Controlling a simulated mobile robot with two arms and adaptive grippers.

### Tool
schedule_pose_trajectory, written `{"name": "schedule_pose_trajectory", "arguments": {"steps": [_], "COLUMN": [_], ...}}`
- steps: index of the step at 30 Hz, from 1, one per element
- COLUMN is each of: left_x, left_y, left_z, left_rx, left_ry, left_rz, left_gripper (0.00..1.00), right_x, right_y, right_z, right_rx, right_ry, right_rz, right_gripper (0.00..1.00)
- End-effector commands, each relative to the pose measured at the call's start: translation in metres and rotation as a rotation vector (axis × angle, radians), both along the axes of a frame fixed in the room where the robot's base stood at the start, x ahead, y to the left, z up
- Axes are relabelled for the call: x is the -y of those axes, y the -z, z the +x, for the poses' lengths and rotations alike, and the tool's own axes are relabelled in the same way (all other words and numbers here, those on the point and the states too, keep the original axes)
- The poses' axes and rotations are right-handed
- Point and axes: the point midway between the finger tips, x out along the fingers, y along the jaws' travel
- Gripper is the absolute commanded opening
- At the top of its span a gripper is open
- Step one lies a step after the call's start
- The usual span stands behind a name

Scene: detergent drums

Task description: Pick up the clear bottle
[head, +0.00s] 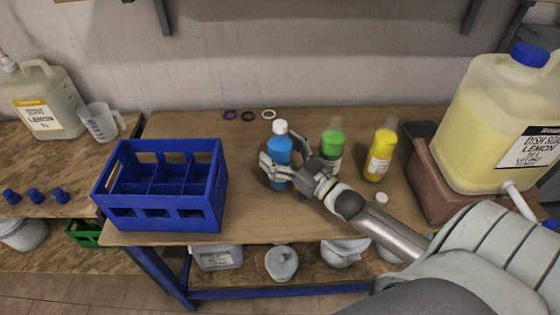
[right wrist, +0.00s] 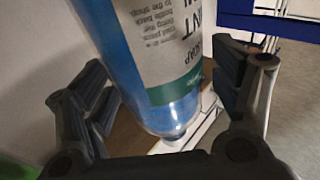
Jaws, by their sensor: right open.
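A see-through bottle with blue liquid and a white cap (head: 280,153) stands upright on the wooden table, right of the blue crate. My left gripper is not in view.
A green bottle (head: 332,143) and a yellow bottle (head: 380,155) stand right of the blue one. The empty blue divided crate (head: 165,217) is to the left. A large lemon soap drum (head: 487,125) sits on a brown stand. Small rings (head: 248,116) lie at the back.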

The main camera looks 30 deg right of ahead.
Motion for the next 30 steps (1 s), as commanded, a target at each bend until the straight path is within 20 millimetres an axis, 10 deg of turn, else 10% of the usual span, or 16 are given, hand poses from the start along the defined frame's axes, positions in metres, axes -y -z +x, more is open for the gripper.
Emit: {"name": "schedule_pose_trajectory", "arguments": {"steps": [4,20,30], "left_x": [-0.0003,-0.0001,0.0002], "left_y": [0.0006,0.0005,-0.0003], "left_z": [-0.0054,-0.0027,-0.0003], "left_rx": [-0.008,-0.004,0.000], "left_ry": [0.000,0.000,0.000], "left_rz": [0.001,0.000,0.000], "left_gripper": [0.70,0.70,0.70], "right_x": [0.0000,0.0000,0.0000], "right_y": [0.0005,0.0005,-0.0058], "right_z": [-0.0002,-0.0005,-0.0002], "right_rx": [-0.001,-0.001,0.006], "right_ry": [0.000,0.000,-0.001], "right_rz": [0.001,0.001,0.001], "right_gripper": [0.82,0.14,0.14]}}
